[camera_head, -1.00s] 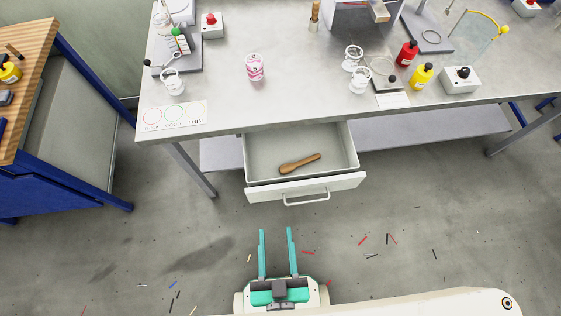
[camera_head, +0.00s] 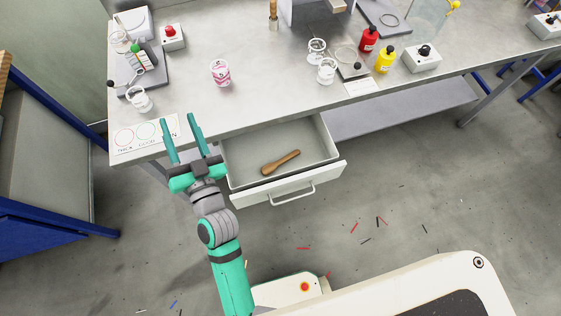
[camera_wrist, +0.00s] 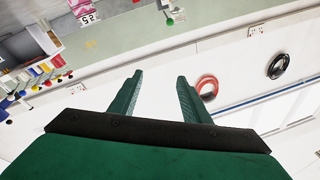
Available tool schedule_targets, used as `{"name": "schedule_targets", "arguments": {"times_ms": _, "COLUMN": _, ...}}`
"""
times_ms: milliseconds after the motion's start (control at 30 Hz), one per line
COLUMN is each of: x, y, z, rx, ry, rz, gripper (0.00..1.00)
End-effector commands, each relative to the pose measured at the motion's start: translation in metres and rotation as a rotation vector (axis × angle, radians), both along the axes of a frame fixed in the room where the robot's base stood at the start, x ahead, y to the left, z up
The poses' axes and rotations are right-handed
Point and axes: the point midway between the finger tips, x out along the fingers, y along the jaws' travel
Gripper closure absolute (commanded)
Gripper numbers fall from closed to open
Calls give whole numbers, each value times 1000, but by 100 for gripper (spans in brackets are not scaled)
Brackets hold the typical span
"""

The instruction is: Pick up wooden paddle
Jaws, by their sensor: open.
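The wooden paddle (camera_head: 281,162) is brown and lies flat inside the open drawer (camera_head: 237,181) under the grey table. It lies slanted, its narrower end toward the upper right. My gripper (camera_head: 181,131) is open and empty, up at the table's front left edge, to the left of and apart from the paddle. In the wrist view its two green fingers (camera_wrist: 154,92) are spread with nothing between them. The paddle does not show in the wrist view.
The drawer's front panel with its handle (camera_head: 298,196) sticks out from the table. The floor before the drawer is mostly clear, with scattered small sticks.

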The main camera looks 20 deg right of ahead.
Motion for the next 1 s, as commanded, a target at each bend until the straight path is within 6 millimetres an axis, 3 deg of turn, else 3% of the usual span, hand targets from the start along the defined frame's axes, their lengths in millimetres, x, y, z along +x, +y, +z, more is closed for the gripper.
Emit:
{"name": "schedule_targets", "arguments": {"times_ms": 33, "x": 14, "y": 6, "z": 18, "rx": -8, "ry": -38, "rz": 28, "gripper": 57}}
{"name": "schedule_targets", "arguments": {"times_ms": 200, "x": 48, "y": 28, "z": 68, "rx": -58, "ry": -129, "rz": 130, "gripper": 57}}
{"name": "schedule_targets", "arguments": {"times_ms": 500, "x": 81, "y": 67, "z": 132, "rx": -244, "ry": -252, "rz": 324, "gripper": 57}}
{"name": "schedule_targets", "arguments": {"times_ms": 767, "x": 89, "y": 98, "z": 144, "rx": -491, "ry": -294, "rz": 503, "gripper": 57}}
{"name": "schedule_targets", "arguments": {"times_ms": 1000, "x": 92, "y": 106, "z": 115, "rx": -763, "ry": -257, "rz": 662, "gripper": 57}}
